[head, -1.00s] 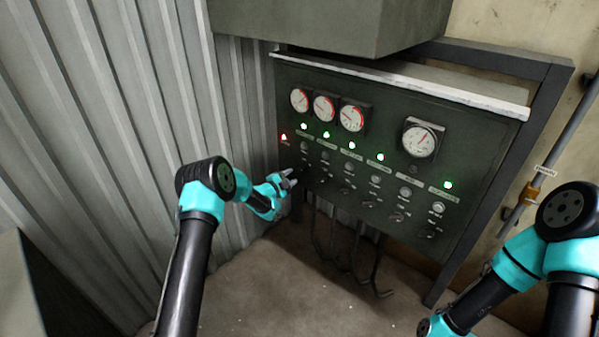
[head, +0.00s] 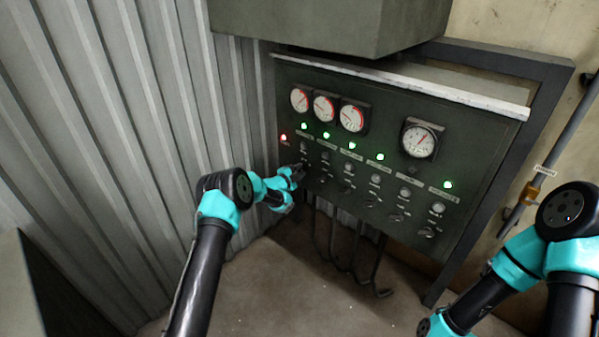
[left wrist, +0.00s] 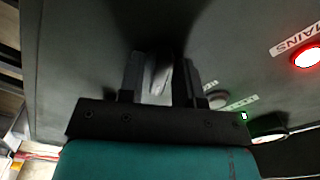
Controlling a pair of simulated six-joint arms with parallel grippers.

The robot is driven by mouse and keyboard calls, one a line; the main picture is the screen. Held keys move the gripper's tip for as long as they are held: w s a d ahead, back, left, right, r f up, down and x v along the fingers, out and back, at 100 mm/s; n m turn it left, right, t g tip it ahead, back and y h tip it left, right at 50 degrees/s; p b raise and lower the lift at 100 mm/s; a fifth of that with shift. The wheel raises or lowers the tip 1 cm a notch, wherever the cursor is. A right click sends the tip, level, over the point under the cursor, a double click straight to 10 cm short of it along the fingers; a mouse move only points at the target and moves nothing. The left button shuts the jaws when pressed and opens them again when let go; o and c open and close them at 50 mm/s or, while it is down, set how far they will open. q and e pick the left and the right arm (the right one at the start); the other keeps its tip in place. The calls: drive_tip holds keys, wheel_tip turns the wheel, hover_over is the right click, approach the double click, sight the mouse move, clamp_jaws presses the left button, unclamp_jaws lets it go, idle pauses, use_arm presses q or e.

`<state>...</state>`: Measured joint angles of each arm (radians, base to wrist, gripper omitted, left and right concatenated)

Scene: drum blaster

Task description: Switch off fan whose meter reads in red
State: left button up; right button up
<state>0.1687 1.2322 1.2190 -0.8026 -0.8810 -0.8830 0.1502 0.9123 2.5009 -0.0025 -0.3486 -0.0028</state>
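The dark control panel (head: 470,150) carries three small meters in a row, a left meter (head: 299,99), a middle meter (head: 324,108) and a right meter (head: 352,117), with red on their dials. A larger meter (head: 420,140) is further right. Their needles are too small to read surely. Several rotary switches, such as one at the far right (head: 426,232), form the lowest row. My left gripper (head: 301,171) is at the panel's lower left. In the left wrist view, its fingers stand apart on either side of a pale switch lever (left wrist: 160,76); contact is unclear. My right gripper is out of view.
A red MAINS lamp (head: 283,138) glows at the panel's left, also in the left wrist view (left wrist: 306,56). Several green lamps are lit, including a far-right one (head: 448,184). Cables (head: 355,250) hang below. A grey box (head: 300,25) overhangs above; a corrugated wall (head: 130,130) is left.

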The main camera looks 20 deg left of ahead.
use_arm(q)
drive_tip(key=c, duration=0.4)
drive_tip(key=shift+o, duration=0.2)
drive_tip(key=shift+n, duration=0.4)
drive_tip(key=n, duration=1.1)
idle(0.3)
drive_tip(key=o, duration=0.6)
drive_tip(key=shift+s, duration=0.1)
